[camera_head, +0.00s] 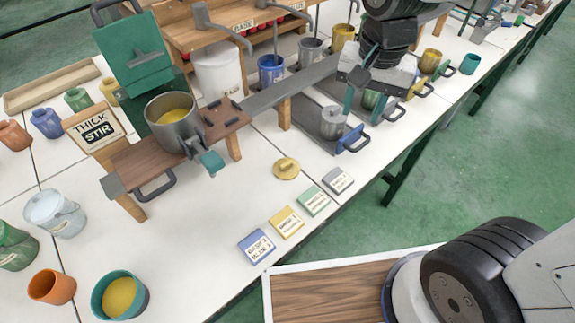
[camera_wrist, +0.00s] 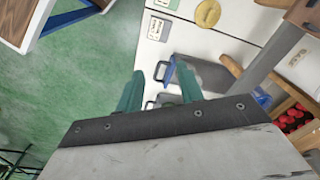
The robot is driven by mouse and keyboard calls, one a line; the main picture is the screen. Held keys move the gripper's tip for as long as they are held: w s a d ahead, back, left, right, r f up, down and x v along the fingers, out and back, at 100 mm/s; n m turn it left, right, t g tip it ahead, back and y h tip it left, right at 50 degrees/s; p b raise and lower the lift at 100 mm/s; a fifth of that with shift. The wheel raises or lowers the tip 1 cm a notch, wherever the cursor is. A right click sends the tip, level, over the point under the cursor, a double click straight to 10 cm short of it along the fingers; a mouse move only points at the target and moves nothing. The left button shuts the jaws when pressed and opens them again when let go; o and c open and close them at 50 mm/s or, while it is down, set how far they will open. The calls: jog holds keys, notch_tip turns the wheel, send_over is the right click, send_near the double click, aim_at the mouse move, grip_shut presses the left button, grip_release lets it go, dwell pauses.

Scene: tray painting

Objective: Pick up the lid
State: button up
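A round yellow-gold lid (camera_head: 287,168) with a small knob lies flat on the white table, left of the grey mat and above the row of label cards in the head view. In the wrist view the lid (camera_wrist: 208,13) shows at the top edge, beyond the fingertips. My gripper (camera_head: 363,112) hangs over the mat to the right of the lid, apart from it. In the wrist view its two teal fingers (camera_wrist: 160,68) stand wide apart with nothing held between them.
Near the lid are grey (camera_head: 338,180), green (camera_head: 314,200), yellow (camera_head: 286,222) and blue (camera_head: 256,246) cards. A grey cylindrical vessel (camera_head: 333,122) stands on the mat. A wooden stand holds a metal pot (camera_head: 174,120) of yellow paint to the left. Table space around the lid is clear.

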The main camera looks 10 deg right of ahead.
jog(key=w+a+f+m, duration=0.2)
jog(key=w+a+f, duration=0.2)
jog(key=a+f, duration=0.2)
jog(key=m, duration=0.3)
send_near(287, 163)
jog(key=shift+m+g, duration=0.3)
jog(key=shift+m, duration=0.1)
jog(key=f, duration=0.9)
jog(key=shift+w+a, duration=0.15)
jog(key=shift+w, duration=0.05)
jog(key=shift+r, duration=0.1)
grip_shut()
